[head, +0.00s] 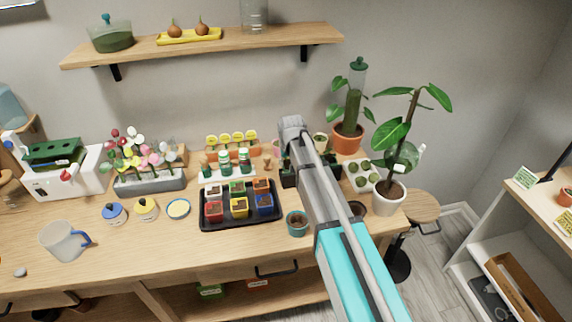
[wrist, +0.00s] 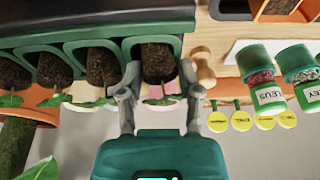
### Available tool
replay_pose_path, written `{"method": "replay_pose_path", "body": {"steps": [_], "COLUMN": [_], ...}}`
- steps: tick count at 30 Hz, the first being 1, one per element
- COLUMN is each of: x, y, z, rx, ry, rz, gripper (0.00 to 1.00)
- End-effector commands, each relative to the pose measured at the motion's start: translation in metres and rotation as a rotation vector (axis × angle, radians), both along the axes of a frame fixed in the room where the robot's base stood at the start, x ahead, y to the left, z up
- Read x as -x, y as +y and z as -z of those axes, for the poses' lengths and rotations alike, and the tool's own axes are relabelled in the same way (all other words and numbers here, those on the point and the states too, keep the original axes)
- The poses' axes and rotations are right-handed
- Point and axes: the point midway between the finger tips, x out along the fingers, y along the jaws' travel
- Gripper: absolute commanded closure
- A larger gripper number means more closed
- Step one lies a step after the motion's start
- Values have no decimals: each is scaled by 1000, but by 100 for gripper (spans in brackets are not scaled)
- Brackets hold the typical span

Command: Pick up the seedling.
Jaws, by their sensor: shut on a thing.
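The seedling (wrist: 157,62) is a dark brown soil plug with small green leaves, at the end of the row in the dark green seedling tray (wrist: 200,14). My gripper (wrist: 157,97) has its grey fingers on both sides of it, shut on it. The plug sits about level with its neighbours, and I cannot tell whether it is raised at all. Several similar seedlings (wrist: 103,66) stand in the same row. In the head view, the tray (head: 289,176) shows partly behind my arm, which hides my gripper and the held seedling.
A black tray (head: 213,224) of coloured pots lies left of my arm, with a teal pot (head: 297,223) beside it. A white plant pot (head: 388,198) stands to the right. A wooden peg-like piece (wrist: 203,68) and green-lidded jars (wrist: 256,80) are near my gripper.

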Motion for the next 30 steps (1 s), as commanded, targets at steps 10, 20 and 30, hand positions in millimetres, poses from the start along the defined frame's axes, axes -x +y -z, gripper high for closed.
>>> {"method": "replay_pose_path", "body": {"steps": [10, 20, 30], "x": [0, 0, 30], "y": [0, 0, -10], "z": [-7, -32, -71], "rx": [0, 0, 0], "ry": [0, 0, 0], "rz": [0, 0, -1], "gripper": [75, 75, 75]}}
